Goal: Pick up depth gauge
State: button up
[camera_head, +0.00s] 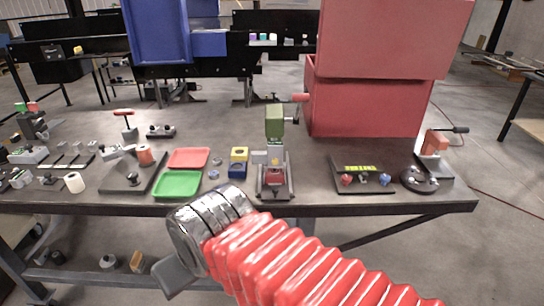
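I cannot tell for certain which item is the depth gauge; the items on the dark workbench (330,204) are small in this view. My gripper (173,277) is at the lower middle, at the end of my red bellows-covered arm, in front of the bench's front edge. Only one grey finger-like part shows below the shiny metal wrist, so its opening is hidden. It appears apart from the items on the bench. My arm and wrist cover part of the bench's front edge.
A green-topped press (275,125) stands mid-bench, beside yellow and blue blocks (238,162). Red (188,158) and green (178,184) trays lie left of it. A black plate (362,184) and clamp (434,142) are right. Large red bins (370,105) stand behind.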

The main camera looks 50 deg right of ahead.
aim_at(274, 148)
jog(key=u, duration=0.05)
jog(key=i, duration=1)
jog(key=z, duration=0.05)
